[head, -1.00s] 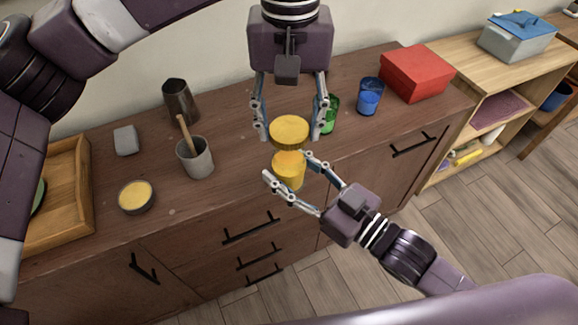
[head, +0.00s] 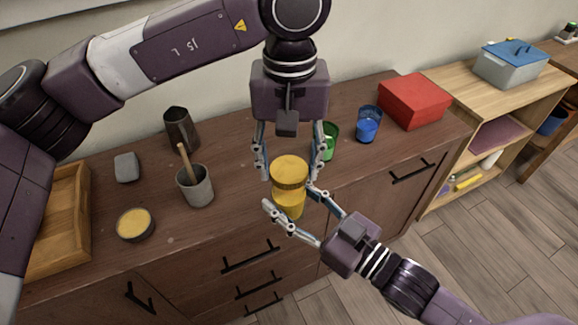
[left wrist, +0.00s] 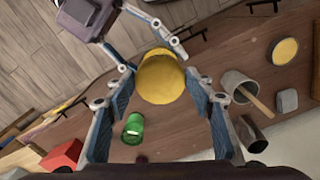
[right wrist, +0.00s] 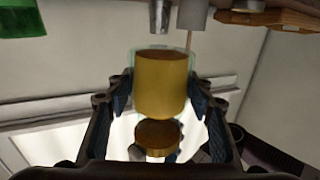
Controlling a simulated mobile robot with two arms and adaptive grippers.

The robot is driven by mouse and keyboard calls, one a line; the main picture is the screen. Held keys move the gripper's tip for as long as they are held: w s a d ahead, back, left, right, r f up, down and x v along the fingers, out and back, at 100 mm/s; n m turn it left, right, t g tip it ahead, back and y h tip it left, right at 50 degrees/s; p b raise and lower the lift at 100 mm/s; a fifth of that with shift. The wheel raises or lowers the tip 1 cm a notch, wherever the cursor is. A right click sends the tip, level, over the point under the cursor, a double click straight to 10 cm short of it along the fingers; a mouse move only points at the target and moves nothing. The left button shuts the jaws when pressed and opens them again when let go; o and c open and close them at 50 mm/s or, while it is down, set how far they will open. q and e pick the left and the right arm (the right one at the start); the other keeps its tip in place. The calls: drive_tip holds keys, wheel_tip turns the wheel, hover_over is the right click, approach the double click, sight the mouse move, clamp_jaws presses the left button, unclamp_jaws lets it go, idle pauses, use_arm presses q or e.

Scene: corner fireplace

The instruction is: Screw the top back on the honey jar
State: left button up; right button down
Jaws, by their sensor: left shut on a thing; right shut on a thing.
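The honey jar (head: 288,207) is a yellow cylinder held above the counter's front edge. My right gripper (head: 289,197) comes from below right and is shut on the jar's sides; the right wrist view also shows the jar (right wrist: 161,88) between the fingers. The round golden top (head: 289,168) is just above the jar's mouth. My left gripper (head: 291,173) points down from above and is shut on the top, which also shows in the left wrist view (left wrist: 160,80). The top looks roughly lined up over the jar. I cannot tell whether they touch.
The wooden counter (head: 230,215) holds a green glass (head: 330,142), a blue glass (head: 367,125), a red box (head: 413,100), a grey cup with a stick (head: 196,188), a dark pitcher (head: 182,130), a yellow-filled bowl (head: 135,225) and a wooden tray (head: 62,215).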

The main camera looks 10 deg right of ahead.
sight(289, 197)
use_arm(q)
drive_tip(key=shift+f, duration=0.1)
drive_tip(key=shift+f, duration=0.8)
drive_tip(key=shift+f, duration=0.6)
drive_tip(key=m, duration=0.7)
drive_tip(key=shift+a, duration=0.1)
drive_tip(key=m, duration=0.6)
drive_tip(key=shift+w+a+m, duration=0.1)
drive_tip(key=shift+w+m, duration=0.1)
drive_tip(key=shift+m, duration=0.1)
drive_tip(key=o, duration=0.8)
